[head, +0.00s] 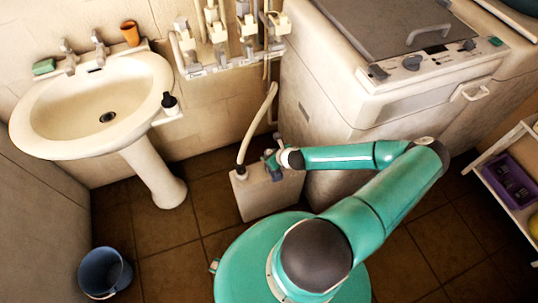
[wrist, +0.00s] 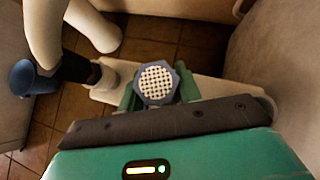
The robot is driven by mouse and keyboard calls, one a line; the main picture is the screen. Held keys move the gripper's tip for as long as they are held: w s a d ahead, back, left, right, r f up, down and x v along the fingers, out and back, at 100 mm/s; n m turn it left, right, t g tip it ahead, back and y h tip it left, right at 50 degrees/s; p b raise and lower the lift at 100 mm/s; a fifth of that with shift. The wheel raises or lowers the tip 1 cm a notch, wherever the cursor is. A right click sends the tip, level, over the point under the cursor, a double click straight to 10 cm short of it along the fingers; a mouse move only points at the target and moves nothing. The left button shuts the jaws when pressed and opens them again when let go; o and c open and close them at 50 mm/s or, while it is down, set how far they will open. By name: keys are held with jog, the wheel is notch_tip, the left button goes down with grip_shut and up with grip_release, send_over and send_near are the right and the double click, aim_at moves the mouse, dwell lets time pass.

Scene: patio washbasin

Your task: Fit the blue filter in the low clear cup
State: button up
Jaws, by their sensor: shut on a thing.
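The blue filter (wrist: 157,83) is a hexagonal blue-grey piece with a pale mesh face. It sits between the green fingers of my gripper (wrist: 160,92), which is shut on it. In the head view my gripper (head: 272,164) is at the upper right edge of a pale box-shaped tank (head: 258,197), with a small blue part showing at its tip. In the wrist view the tank's pale top (wrist: 212,88) lies behind and below the filter. I cannot tell whether they touch. I cannot make out the low clear cup in either view.
A pale hose (head: 258,125) enters the tank's top left of my gripper. A white washing machine (head: 330,120) stands close on the right. The washbasin (head: 95,105) and a blue bucket (head: 104,271) are at left. Tiled floor between them is clear.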

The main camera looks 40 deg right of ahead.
jog(key=shift+f, duration=0.7)
jog(key=o, duration=0.7)
jog(key=v, duration=1.1)
jog(key=shift+r, duration=0.1)
dwell(0.7)
